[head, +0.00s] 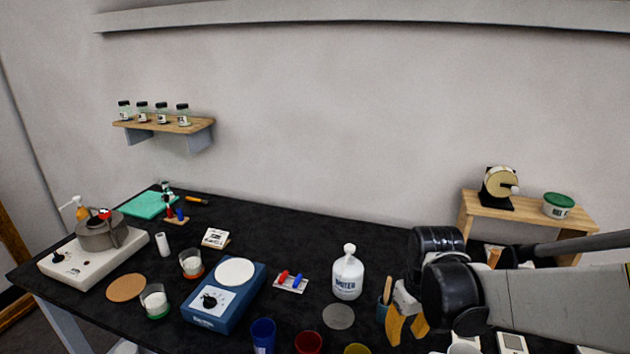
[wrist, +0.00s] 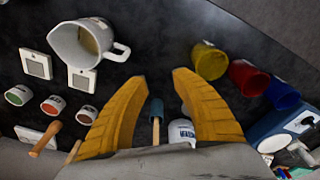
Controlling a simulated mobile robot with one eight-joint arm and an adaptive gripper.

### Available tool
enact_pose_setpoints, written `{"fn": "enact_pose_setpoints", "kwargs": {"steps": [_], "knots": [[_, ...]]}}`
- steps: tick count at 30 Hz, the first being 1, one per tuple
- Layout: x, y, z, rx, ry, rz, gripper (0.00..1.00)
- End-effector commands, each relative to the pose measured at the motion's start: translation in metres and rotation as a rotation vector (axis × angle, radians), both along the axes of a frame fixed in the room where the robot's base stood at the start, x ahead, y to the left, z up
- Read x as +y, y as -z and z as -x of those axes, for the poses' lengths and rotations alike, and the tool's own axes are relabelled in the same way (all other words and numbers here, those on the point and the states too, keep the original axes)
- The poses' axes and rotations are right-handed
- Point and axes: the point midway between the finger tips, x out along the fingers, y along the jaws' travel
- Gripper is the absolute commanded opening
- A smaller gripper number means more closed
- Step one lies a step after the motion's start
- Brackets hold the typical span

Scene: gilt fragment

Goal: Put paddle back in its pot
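My gripper (head: 407,328) has two yellow fingers and is open over the right part of the black table. In the wrist view my gripper (wrist: 161,80) has nothing clasped between its parted fingers. A slim blue-grey thing (wrist: 156,107) with a wooden stick (wrist: 155,132) shows in the gap between them, apart from both fingers. In the head view a blue pot-like thing (head: 381,311) with a wooden stick (head: 388,288) stands just left of the fingers. I cannot tell for sure whether this is the paddle or its pot; the fingers partly hide it.
A white water bottle (head: 347,274) stands left of the gripper. Blue (head: 263,335), red (head: 308,343) and yellow (wrist: 209,60) cups line the front. A white jug (wrist: 85,45), small pots (wrist: 53,105) and a wooden-handled tool (wrist: 45,139) are on the other side. A wooden shelf (head: 530,212) stands behind.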

Motion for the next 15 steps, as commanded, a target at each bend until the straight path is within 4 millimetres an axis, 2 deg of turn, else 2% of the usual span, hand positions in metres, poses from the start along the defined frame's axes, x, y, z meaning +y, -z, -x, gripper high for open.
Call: {"fn": "enact_pose_setpoints", "kwargs": {"steps": [7, 15], "knots": [[0.0, -0.037, 0.027, -0.122, 0.062, -0.007, 0.32], [0.001, -0.073, 0.078, -0.341, 0.168, -0.041, 0.32]]}}
